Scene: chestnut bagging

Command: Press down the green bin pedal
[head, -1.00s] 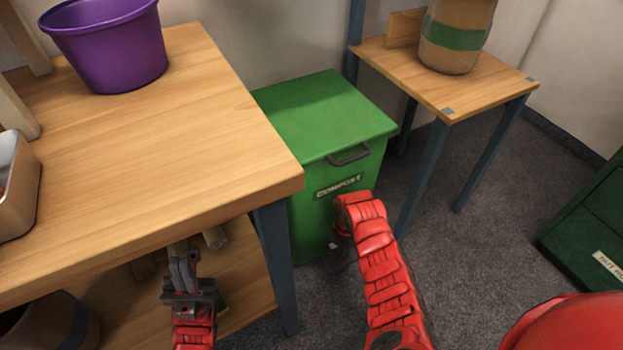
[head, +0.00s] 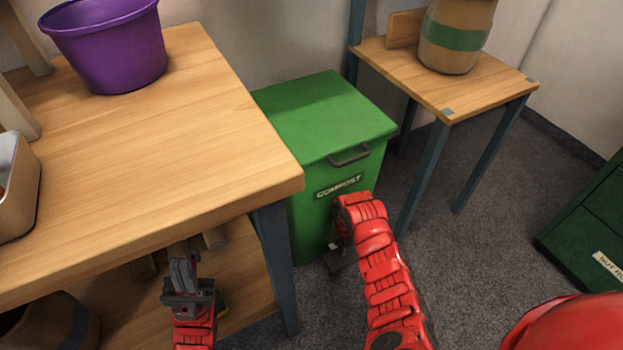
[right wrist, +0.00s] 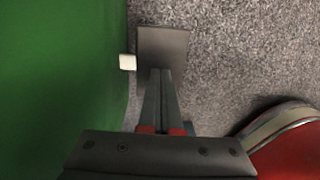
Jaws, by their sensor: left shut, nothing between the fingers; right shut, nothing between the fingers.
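The green compost bin (head: 315,215) stands between the table and the shelf, its lid (head: 325,115) shut. Its dark grey pedal (head: 341,262) juts out low at the front, partly hidden by my right arm. In the right wrist view the pedal (right wrist: 163,42) is a flat grey plate beside the bin's green wall (right wrist: 60,80). My right gripper (right wrist: 162,74) is shut and empty, its fingertips overlapping the pedal's near part. I cannot tell whether they touch it. My left gripper (head: 183,262) is shut and empty by the table's lower shelf, away from the bin.
The wooden table (head: 150,150) with a purple bucket (head: 110,50) stands left of the bin. A small side table (head: 450,85) with a banded barrel (head: 455,38) stands behind right. A dark green bin (head: 590,225) is at far right. Grey floor between is clear.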

